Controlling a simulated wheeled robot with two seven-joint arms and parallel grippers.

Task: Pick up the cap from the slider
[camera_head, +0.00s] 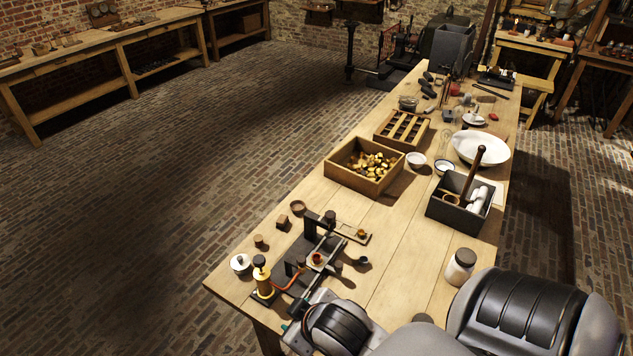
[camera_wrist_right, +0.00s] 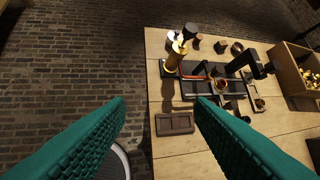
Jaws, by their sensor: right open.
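A dark press fixture (camera_head: 297,262) stands on the near left part of the wooden table. In the right wrist view the fixture's copper piece (camera_wrist_right: 220,85) and the other piece (camera_wrist_right: 259,103) lie beyond the right finger. My right gripper (camera_wrist_right: 160,104) has teal ridged fingers spread apart, with nothing between them. My left gripper is out of view.
A brass pump-like cylinder (camera_head: 263,279) with a copper tube and a white lidded pot (camera_head: 241,263) stand near the left edge. Bare tabletop lies at the middle.

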